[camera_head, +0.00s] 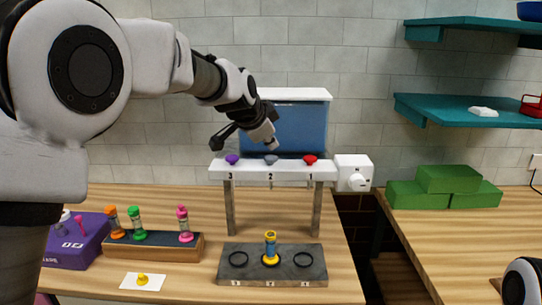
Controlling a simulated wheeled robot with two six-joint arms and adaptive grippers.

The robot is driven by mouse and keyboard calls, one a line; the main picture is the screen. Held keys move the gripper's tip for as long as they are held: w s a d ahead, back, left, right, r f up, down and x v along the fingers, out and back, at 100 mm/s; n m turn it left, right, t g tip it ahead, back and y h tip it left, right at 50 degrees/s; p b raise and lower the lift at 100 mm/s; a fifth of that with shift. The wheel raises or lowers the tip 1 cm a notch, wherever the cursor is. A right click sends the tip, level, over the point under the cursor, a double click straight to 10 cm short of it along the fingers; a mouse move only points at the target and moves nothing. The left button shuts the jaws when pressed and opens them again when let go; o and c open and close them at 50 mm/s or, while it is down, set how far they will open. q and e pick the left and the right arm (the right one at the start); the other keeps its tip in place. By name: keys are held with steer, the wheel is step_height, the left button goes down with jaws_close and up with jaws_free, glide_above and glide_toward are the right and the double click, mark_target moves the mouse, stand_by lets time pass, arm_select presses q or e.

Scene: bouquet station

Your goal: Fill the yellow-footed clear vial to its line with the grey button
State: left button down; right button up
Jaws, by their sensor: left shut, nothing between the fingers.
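The yellow-footed clear vial (270,248) stands upright at the middle place of the dark base plate (228,277), below the dispenser. It has yellow at its top and foot. Its liquid level and line are too small to tell. The grey button (271,160) is in the middle of the white dispenser shelf (290,173), above the number 2. The purple button (232,159) is left of it and the red button (310,160) right. My left gripper (216,143) is shut and empty, above and left of the purple button, apart from the grey one. My right gripper is out of view.
A dark-topped wooden rack (155,246) holds orange, green and pink vials. A purple box (75,250) is at left. A white dial box (353,173) adjoins the dispenser. Green blocks (445,190) lie on the right counter.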

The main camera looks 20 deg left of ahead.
mark_target(270, 158)
arm_select(q)
step_height(270, 158, up, 5)
steer(key=p, duration=0.3)
steer(key=shift+f, duration=0.15)
steer(key=shift+f, duration=0.15)
stand_by(1.1)
